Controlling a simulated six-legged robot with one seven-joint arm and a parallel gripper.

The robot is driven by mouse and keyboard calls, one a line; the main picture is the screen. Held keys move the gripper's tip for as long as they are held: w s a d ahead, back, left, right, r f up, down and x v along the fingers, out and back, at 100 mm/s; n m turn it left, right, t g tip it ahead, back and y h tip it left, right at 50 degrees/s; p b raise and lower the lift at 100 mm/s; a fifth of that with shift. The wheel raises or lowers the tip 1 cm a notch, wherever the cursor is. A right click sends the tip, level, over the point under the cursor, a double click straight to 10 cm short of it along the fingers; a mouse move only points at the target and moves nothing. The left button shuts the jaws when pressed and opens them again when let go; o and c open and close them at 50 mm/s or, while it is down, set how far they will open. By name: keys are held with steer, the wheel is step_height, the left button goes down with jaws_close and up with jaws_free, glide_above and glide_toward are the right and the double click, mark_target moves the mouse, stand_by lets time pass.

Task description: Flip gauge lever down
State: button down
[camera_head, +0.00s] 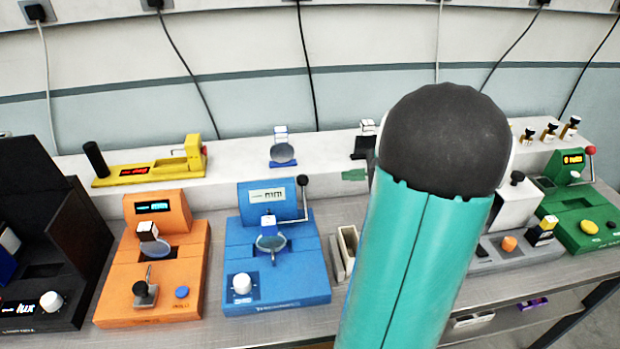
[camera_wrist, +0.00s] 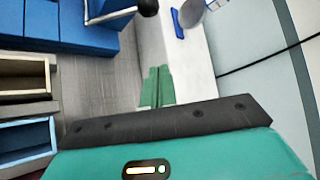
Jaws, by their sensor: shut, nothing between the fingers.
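The blue module (camera_head: 275,262) has a small display and a metal lever on its right side, which stands upright with a black ball knob (camera_head: 303,180) on top. In the wrist view the knob (camera_wrist: 147,7) shows at the top edge, with its rod running left to the blue body (camera_wrist: 65,25). My gripper (camera_head: 354,174) is a green tip right of the knob, apart from it. In the wrist view my gripper (camera_wrist: 157,88) has its two green fingers together, with nothing between them. My own teal arm hides much of the bench right of the blue module.
An orange module (camera_head: 160,275) stands left of the blue one. A green module (camera_head: 575,205) with a red-knobbed lever (camera_head: 590,151) stands far right. Small open trays (camera_head: 347,240) sit right of the blue module. A white ledge (camera_head: 235,165) runs behind.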

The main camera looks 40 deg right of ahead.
steer(key=w+a+f, duration=0.2)
steer(key=w+a, duration=0.3)
steer(key=w, duration=0.2)
steer(key=shift+w+a+f, duration=0.15)
steer(key=shift+w+a, duration=0.15)
steer(key=shift+w, duration=0.05)
stand_by(0.4)
steer(key=shift+s, duration=0.1)
